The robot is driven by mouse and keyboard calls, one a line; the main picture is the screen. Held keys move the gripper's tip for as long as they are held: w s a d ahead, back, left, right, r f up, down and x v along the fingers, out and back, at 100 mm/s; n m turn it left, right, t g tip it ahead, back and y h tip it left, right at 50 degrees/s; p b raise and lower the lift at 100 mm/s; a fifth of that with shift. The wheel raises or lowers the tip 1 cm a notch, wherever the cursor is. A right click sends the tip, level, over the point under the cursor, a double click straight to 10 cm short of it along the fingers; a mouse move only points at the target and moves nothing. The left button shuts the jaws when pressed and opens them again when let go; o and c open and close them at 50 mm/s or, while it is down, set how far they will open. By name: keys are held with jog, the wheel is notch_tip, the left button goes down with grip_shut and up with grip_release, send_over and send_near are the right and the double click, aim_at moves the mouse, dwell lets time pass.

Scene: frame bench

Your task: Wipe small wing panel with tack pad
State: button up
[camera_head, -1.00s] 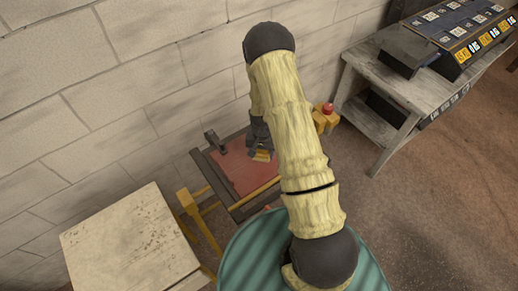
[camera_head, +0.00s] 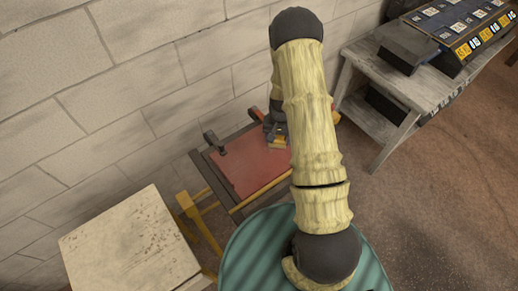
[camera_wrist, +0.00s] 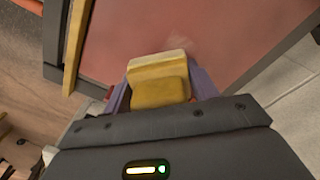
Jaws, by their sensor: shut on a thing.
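The small wing panel is a red, flat, tilted panel (camera_head: 247,164) in a dark frame, partly hidden by my arm in the head view. It fills the upper part of the wrist view (camera_wrist: 205,30). My gripper (camera_head: 277,142) is over the panel's right part. It is shut on the yellow tack pad (camera_wrist: 158,80), which sits between the fingers. The pad's far edge lies at or close against the red surface; I cannot tell whether it touches. A pale, hazy smudge shows on the panel just beyond the pad in the wrist view.
A yellow rail (camera_head: 262,190) runs along the frame's near edge, and a dark clamp (camera_head: 213,141) stands at its left corner. A pale wooden table (camera_head: 130,245) is at lower left. A grey bench (camera_head: 400,95) stands at right. A block wall rises behind.

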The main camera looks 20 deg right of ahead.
jog(key=shift+s+a+r, duration=0.1)
jog(key=shift+s+r, duration=0.1)
jog(key=shift+r, duration=0.45)
notch_tip(320, 180, up, 2)
jog(key=shift+w+p, duration=0.1)
jog(key=shift+p, duration=0.85)
jog(key=shift+r+p, duration=0.6)
jog(key=shift+r, duration=0.5)
jog(key=shift+f, duration=0.1)
